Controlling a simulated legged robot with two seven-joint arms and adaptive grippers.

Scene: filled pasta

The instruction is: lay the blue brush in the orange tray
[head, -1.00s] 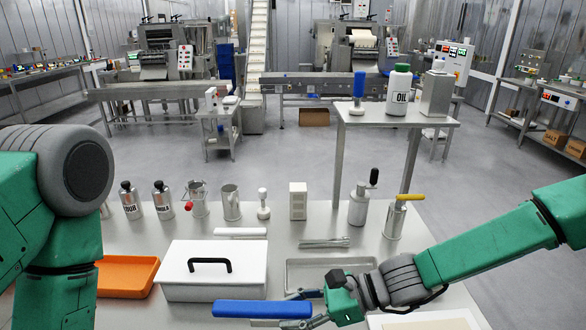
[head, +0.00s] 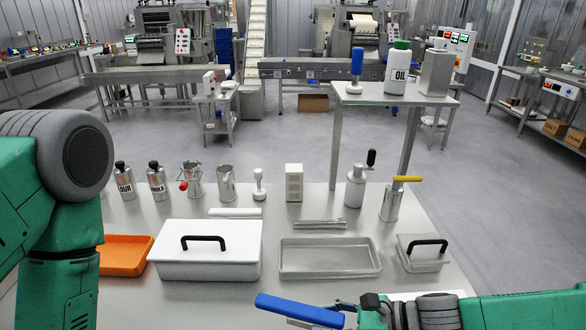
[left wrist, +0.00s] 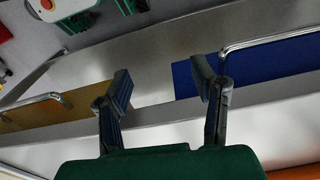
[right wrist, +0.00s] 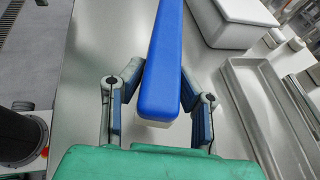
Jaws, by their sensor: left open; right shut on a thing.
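The blue brush (head: 300,310) is in my right gripper (head: 345,312), held by one end near the front of the steel table. In the right wrist view the blue brush (right wrist: 164,70) runs forward between the two fingers, with a pale part under it. The orange tray (head: 124,256) lies at the table's left, beside the white lidded box; it looks empty, and my left arm hides its left end. My left gripper (left wrist: 162,84) is open and empty in the left wrist view; its fingers are out of the head view.
The white lidded box (head: 207,260) stands between the orange tray and the brush. A steel tray (head: 330,260) and a steel lidded container (head: 422,257) are to its right. Several canisters and a jug line the back. A white bar (head: 236,212) lies behind the white box.

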